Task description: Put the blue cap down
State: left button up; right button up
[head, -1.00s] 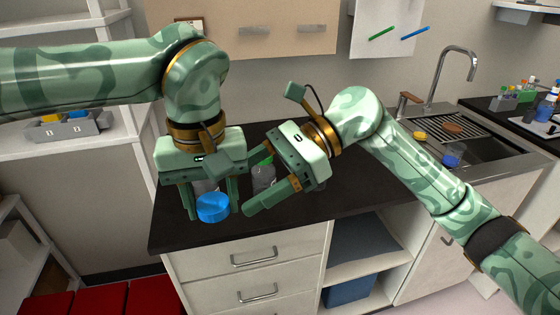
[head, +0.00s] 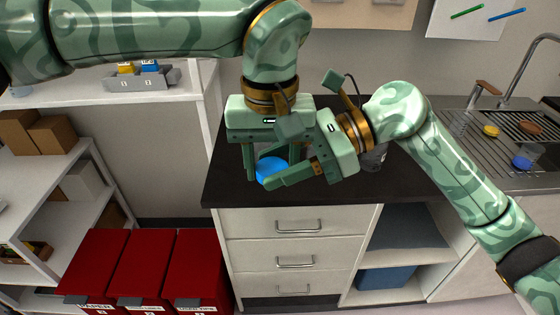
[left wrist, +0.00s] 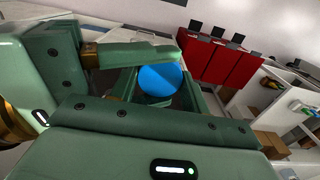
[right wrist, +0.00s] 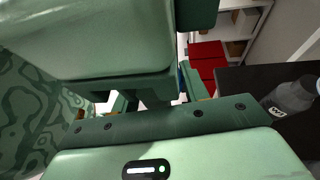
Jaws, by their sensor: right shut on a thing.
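The blue cap (head: 272,170) hangs below my left gripper, above the counter's front left part. In the left wrist view the blue cap (left wrist: 160,80) shows its round top between my left fingers. My left gripper (head: 275,168) is open, its fingers on either side of the cap with slight gaps. My right gripper (head: 268,180) comes in from the right and is shut on the cap. One right finger crosses in front of the cap; the other is hidden behind the left gripper. What is beneath the cap is mostly hidden.
The black counter (head: 230,188) has free room at its left front. A grey bottle (right wrist: 290,98) stands on it beside my right gripper. Red bins (head: 140,262) stand on the floor at the left. The sink (head: 480,155), with another blue item (head: 521,162), is at the right.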

pick_arm(q)
jog(key=o, duration=0.4)
jog(key=shift+w+a, duration=0.1)
jog(key=shift+w, duration=0.05)
jog(key=shift+o, duration=0.2)
